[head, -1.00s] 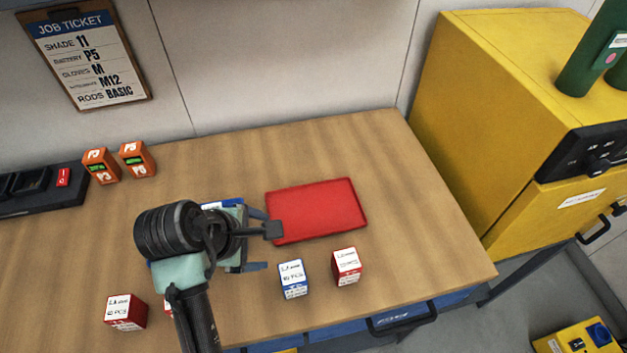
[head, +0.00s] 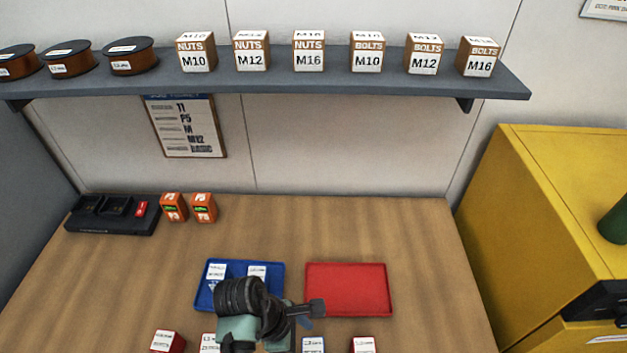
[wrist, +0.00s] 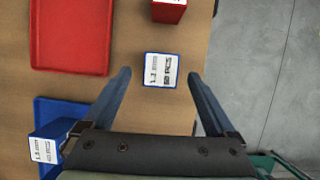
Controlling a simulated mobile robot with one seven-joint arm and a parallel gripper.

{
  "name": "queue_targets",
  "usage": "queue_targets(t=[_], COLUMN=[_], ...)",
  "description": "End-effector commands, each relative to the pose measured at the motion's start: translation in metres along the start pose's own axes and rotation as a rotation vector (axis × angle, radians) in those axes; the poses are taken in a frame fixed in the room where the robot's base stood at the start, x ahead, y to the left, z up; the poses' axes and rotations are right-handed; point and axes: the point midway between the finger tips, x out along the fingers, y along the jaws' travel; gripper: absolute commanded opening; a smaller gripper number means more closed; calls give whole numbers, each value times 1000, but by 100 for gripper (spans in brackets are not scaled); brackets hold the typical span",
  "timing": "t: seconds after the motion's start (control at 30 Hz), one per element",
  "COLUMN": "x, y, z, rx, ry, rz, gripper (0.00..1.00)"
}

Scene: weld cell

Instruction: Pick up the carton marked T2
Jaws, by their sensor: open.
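No marking T2 can be read on any carton in these views. My gripper (wrist: 160,74) is open in the wrist view, its two fingers to either side of a small blue-edged white carton (wrist: 161,70), with gaps on both sides. That carton's label seems to read a size in mm and 50 PCS. In the head view it stands at the bottom edge (head: 313,346), partly cut off, just below my gripper (head: 310,316). A red carton (wrist: 168,11) lies beyond it in the wrist view. More cartons stand at the bottom of the head view, including a red one (head: 167,342).
A red tray (head: 348,290) lies right of my gripper. A blue tray (head: 207,292) holding cartons is partly behind my arm. Above is a shelf (head: 290,84) with nuts and bolts boxes and spools.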

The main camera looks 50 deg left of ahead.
Motion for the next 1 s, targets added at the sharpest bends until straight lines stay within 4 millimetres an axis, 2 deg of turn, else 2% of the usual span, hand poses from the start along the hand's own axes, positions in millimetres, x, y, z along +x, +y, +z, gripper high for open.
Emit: queue_targets(t=[0.2, 0.5, 0.8, 0.87, 1.0], x=[14, 54, 59, 59, 59], y=[-1, -1, -1, -1, -1], z=[2, 5, 5, 5, 5], rx=[1, 1, 2, 2, 2], ry=[0, 0, 1, 0, 0], rz=[-2, -1, 2, 2, 2], gripper=[91, 91, 91, 82, 57])
